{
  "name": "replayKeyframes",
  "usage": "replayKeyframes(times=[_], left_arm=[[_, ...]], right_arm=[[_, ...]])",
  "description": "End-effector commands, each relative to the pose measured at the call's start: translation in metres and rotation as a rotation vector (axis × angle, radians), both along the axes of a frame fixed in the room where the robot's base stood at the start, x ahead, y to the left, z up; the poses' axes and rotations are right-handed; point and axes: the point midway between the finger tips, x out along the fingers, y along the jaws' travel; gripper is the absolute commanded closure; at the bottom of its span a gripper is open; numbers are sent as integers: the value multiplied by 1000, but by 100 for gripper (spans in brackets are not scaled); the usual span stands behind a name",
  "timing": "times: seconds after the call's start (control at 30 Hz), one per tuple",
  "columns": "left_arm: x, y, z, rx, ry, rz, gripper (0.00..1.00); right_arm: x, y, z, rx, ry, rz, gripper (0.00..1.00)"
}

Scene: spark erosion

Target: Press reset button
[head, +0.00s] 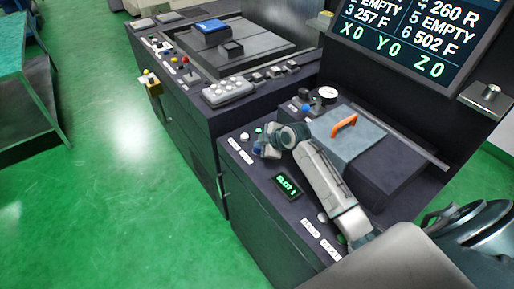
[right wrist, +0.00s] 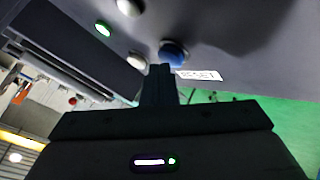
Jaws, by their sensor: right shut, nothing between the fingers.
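The blue reset button (right wrist: 173,52) is on the dark panel, with a white label reading RESET (right wrist: 199,75) beside it in the right wrist view. In the head view the blue button (head: 257,150) shows partly, beside my right gripper (head: 267,151). My right gripper's fingers (right wrist: 159,72) are shut and empty. Their tips are close to the blue button, and I cannot tell whether they touch it. My left gripper is not in view.
A white button (right wrist: 137,60) and a green-lit button (right wrist: 103,28) are close to the blue one. The panel also has a small green display (head: 287,187). A grey lid with an orange handle (head: 344,125) is behind my right arm. A large screen (head: 410,35) stands above.

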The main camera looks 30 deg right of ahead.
Motion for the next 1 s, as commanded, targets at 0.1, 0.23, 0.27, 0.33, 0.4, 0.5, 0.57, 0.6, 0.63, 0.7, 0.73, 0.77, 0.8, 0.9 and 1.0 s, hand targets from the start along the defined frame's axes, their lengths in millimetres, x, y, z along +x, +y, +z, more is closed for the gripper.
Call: replayKeyframes(times=[0.1, 0.23, 0.27, 0.33, 0.4, 0.5, 0.57, 0.6, 0.63, 0.7, 0.73, 0.77, 0.8, 0.9, 1.0], left_arm=[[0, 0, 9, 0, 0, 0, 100], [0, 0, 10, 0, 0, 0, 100], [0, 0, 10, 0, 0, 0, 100], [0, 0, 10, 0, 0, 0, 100], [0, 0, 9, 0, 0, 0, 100], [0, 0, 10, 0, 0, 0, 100], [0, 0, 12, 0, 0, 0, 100], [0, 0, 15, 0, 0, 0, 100], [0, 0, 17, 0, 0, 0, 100], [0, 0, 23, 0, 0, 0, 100], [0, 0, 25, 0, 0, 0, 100], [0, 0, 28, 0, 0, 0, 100], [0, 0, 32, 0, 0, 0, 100], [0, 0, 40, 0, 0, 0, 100], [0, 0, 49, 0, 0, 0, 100]], right_arm=[[0, 0, 10, 0, 0, 0, 100], [0, 0, 12, 0, 0, 0, 100], [0, 0, 12, 0, 0, 0, 100], [0, 0, 11, 0, -1, -1, 100], [0, 0, 11, 0, -1, -1, 100], [0, 0, 12, 0, -1, -1, 100], [0, 0, 15, -1, -1, 0, 100], [0, 0, 17, 0, -2, 1, 100], [0, 0, 20, 0, -2, 1, 100], [0, 0, 27, 0, -2, 0, 100], [0, 0, 30, 0, -2, 0, 100], [0, 0, 33, 0, -2, 0, 100], [0, 0, 37, 0, -2, 0, 100], [0, 0, 48, 0, -2, 0, 100], [0, 0, 57, 0, -2, 0, 100]])
